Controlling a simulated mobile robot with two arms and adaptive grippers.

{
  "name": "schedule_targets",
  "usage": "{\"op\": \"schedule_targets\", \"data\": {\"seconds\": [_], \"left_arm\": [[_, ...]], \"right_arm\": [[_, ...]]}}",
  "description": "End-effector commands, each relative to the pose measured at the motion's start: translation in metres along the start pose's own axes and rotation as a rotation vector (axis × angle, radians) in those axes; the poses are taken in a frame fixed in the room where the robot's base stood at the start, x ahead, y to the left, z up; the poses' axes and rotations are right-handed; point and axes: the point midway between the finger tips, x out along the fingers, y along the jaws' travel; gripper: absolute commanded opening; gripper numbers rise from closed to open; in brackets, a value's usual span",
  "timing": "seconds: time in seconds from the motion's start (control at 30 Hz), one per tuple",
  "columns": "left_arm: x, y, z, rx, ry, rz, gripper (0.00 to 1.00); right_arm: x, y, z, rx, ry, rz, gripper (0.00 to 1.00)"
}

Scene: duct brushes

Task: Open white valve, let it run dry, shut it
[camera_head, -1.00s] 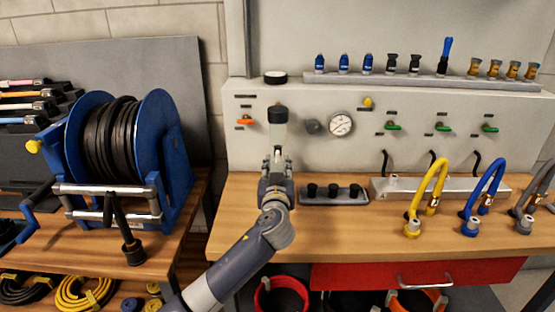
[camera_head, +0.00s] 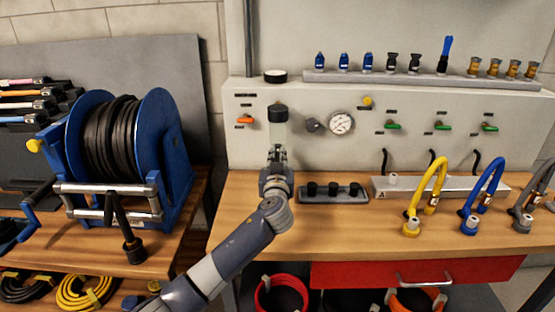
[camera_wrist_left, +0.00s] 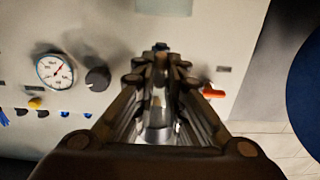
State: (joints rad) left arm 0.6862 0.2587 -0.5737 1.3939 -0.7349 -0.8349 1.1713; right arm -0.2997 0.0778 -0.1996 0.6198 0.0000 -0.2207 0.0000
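A clear bowl with a black cap (camera_head: 278,115) is mounted on the pale wall panel (camera_head: 240,160). My left gripper (camera_head: 277,152) points at the panel right under this bowl. In the left wrist view its fingers (camera_wrist_left: 160,62) come close together at the tips, and a pale, shiny part (camera_wrist_left: 158,118) shows between them. I cannot tell whether the fingers hold anything. No white valve can be made out clearly; the fingers cover the area under the bowl. A round gauge (camera_head: 341,123) and a dark knob (camera_head: 313,125) are right of the bowl. My right gripper is not in view.
An orange lever (camera_head: 245,120) is left of the bowl, close to my fingers. Several green levers (camera_head: 393,126) are farther right. A grey block with black caps (camera_head: 333,193) lies on the wooden bench (camera_head: 340,226). A blue hose reel (camera_head: 160,130) stands left.

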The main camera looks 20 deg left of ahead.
Motion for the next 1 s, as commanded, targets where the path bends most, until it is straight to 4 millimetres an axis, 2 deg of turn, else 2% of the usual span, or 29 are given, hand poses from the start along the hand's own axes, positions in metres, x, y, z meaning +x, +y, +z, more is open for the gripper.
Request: {"op": "schedule_targets", "data": {"seconds": [0.27, 0.47, 1.0], "left_arm": [[-0.0002, 0.0001, 0.0005, 0.029, -0.001, 0.000, 0.00], [-0.0004, 0.0007, 0.0008, 0.125, -0.001, 0.000, 0.00], [-0.0002, 0.0023, 0.0003, 0.612, -0.001, 0.000, 0.00]], "right_arm": [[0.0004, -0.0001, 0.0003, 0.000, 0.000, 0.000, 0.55], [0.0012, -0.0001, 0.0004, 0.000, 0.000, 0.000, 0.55], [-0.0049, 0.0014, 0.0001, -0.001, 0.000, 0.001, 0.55]]}}
